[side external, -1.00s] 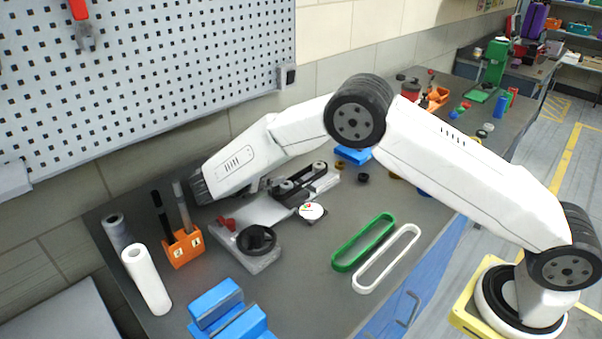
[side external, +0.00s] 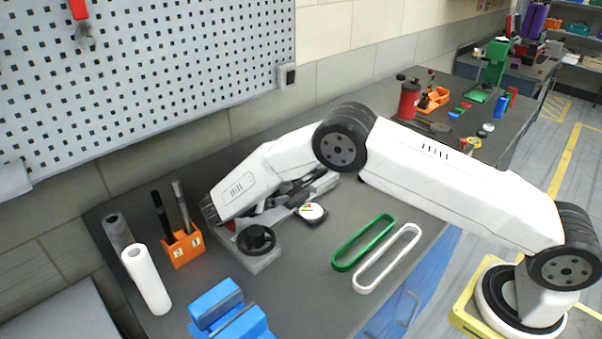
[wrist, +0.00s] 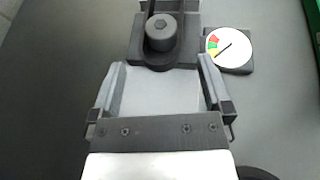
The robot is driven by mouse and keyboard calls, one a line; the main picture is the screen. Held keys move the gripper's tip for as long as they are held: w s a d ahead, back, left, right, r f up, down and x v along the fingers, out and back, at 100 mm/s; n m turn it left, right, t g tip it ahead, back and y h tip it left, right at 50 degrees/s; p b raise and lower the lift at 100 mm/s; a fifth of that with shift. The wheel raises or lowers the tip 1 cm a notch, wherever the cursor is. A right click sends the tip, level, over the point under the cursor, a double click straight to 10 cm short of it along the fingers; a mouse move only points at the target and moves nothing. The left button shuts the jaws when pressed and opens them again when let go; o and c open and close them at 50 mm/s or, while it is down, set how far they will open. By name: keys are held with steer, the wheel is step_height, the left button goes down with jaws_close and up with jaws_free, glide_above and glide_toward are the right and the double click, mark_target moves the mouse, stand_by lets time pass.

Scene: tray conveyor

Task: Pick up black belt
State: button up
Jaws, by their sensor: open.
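The black belt (wrist: 181,24) loops around a dark pulley (wrist: 160,33) on the tray conveyor's mount, at the top of the wrist view. Only its near end shows there; the rest runs out of the picture. In the side view my arm hides most of the belt and conveyor. My gripper (wrist: 160,68) is open and empty, its two fingers spread on either side of the pale conveyor plate (wrist: 160,92), with the belt's near end just beyond the fingertips. In the side view the gripper is largely hidden behind my wrist.
A round dial gauge (side external: 311,212) stands right of the conveyor. A green belt (side external: 362,242) and a white belt (side external: 387,258) lie nearer the table edge. A black handwheel (side external: 256,239), an orange tool holder (side external: 183,247), a white roll (side external: 147,280) and blue blocks (side external: 228,312) stand nearby.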

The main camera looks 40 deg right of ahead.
mark_target(281, 189)
steer(key=shift+x, duration=2)
steer(key=c, duration=1.2)
steer(key=shift+r, duration=0.15)
